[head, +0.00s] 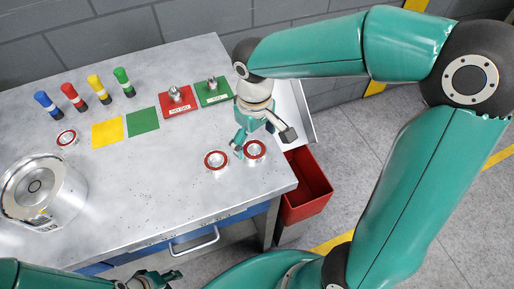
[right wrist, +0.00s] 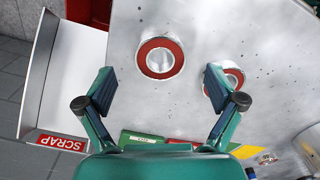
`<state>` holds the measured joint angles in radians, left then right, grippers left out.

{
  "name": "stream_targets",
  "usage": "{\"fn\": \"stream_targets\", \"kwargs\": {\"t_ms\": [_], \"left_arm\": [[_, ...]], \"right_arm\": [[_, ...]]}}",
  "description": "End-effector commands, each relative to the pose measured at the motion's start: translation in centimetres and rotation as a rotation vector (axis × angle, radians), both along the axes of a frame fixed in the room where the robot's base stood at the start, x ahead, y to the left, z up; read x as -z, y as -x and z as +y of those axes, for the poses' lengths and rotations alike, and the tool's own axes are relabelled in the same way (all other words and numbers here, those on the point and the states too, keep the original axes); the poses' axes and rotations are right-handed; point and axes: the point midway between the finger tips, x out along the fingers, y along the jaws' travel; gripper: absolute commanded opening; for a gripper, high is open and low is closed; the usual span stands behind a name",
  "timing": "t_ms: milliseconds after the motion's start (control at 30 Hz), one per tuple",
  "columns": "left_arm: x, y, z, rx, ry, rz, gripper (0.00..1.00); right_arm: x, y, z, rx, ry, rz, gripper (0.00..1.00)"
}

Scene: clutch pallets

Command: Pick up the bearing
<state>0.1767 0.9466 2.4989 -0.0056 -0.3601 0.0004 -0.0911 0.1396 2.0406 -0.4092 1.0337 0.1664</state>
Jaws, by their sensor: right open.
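Three bearings, each a metal ring with a red band, lie on the grey table. The right one (head: 256,150) is by my right gripper, another bearing (head: 216,160) lies just left of it, and a third bearing (head: 67,138) is at the far left. My right gripper (head: 254,141) is open and empty above the right bearing. In the right wrist view that bearing (right wrist: 160,57) shows ahead, between the spread fingers (right wrist: 158,84). The second bearing (right wrist: 233,76) is partly hidden behind one finger. My left gripper (head: 158,279) is low at the bottom edge, its jaws unclear.
A metal housing (head: 75,190) stands at the left. Blue, red, yellow and green posts stand at the back, with coloured plates in front. A red bin (head: 307,190) is beside the table's right edge. A chute labelled SCRAP (right wrist: 62,142) borders the table.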

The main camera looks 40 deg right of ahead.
Motion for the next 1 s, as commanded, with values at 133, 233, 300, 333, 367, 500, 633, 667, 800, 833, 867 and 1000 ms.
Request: {"fn": "stream_targets", "kwargs": {"t_ms": [133,233,300,333,367,500,633,667,800,833,867,1000], "left_arm": [[-0.2,0.0,0.0,0.0,0.0,0.0,0.4],[-0.2,0.0,0.0,0.0,0.0,0.0,0.4],[-0.2,0.0,0.0,0.0,0.0,0.0,0.4],[-0.2,0.0,0.0,0.0,0.0,0.0,0.4],[-0.2,0.0,0.0,0.0,0.0,0.0,0.4],[-0.2,0.0,0.0,0.0,0.0,0.0,0.4],[-0.2,0.0,0.0,0.0,0.0,0.0,0.4],[-0.2,0.0,0.0,0.0,0.0,0.0,0.4],[-0.2,0.0,0.0,0.0,0.0,0.0,0.4],[-0.2,0.0,0.0,0.0,0.0,0.0,0.4],[-0.2,0.0,0.0,0.0,0.0,0.0,0.4],[-0.2,0.0,0.0,0.0,0.0,0.0,0.4]], "right_arm": [[2.2,-0.1,0.1,-0.001,-0.001,0.003,0.93],[3.1,-0.1,0.1,0.0,0.0,0.002,0.93],[3.3,-0.1,0.1,0.0,0.0,0.001,0.93],[3.3,-0.2,0.1,0.0,0.0,0.001,0.93],[3.3,-0.2,0.1,0.0,0.0,0.0,0.93],[3.3,-0.2,0.1,0.0,0.0,0.0,0.91],[3.2,-0.2,0.1,0.0,0.0,0.0,0.7],[3.2,-0.2,0.1,0.0,0.0,0.0,0.65],[3.2,-0.2,0.1,0.0,0.0,-0.001,0.41],[3.2,-0.2,0.1,0.0,0.0,-0.001,0.36],[3.2,-0.2,0.1,0.0,-0.001,-0.001,0.31],[3.2,-0.2,0.1,0.0,0.0,-0.002,0.17]]}}
